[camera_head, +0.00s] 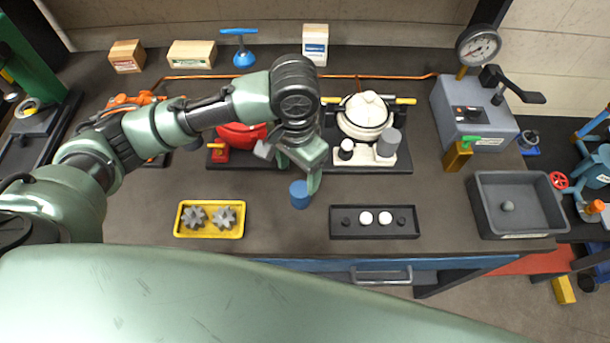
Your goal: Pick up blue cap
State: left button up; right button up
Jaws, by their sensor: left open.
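The blue cap (299,194) is a small blue cylinder standing on the dark workbench, between the yellow tray and the black tray. My left gripper (292,172) reaches in from the left and points down, just above and behind the cap. It is open, with one green finger coming down close to the cap's right side. I cannot tell whether that finger touches the cap. Nothing shows between the fingers. My right gripper is not in view.
A yellow tray (210,233) with two grey gears is left of the cap. A black tray (375,235) with white and dark round parts is right. Behind stand a red motor (240,136) and a white motor (365,118). A grey bin (486,205) sits further right.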

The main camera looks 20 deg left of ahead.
aim_at(300, 189)
pick_arm(q)
jog(key=shift+w+f, duration=0.25)
jog(key=shift+f, duration=0.3)
jog(key=shift+w+f, duration=0.25)
jog(key=shift+f, duration=0.25)
jog(key=shift+s+d+f+p, duration=0.2)
jog(key=shift+s+f+p, duration=0.6)
jog(key=shift+s+f, duration=0.35)
jog(key=f, duration=0.2)
jog(key=shift+w+d+f, duration=0.1)
jog(key=shift+w+f, duration=0.15)
jog(key=shift+f, duration=0.05)
jog(key=shift+w+f, duration=0.2)
jog(key=shift+f, duration=0.2)
jog(key=shift+s+r, duration=0.1)
jog(key=shift+s, duration=0.05)
jog(key=shift+c, duration=0.9)
jog(key=c, duration=1.3)
jog(key=shift+o, duration=0.2)
jog(key=shift+r, duration=0.1)
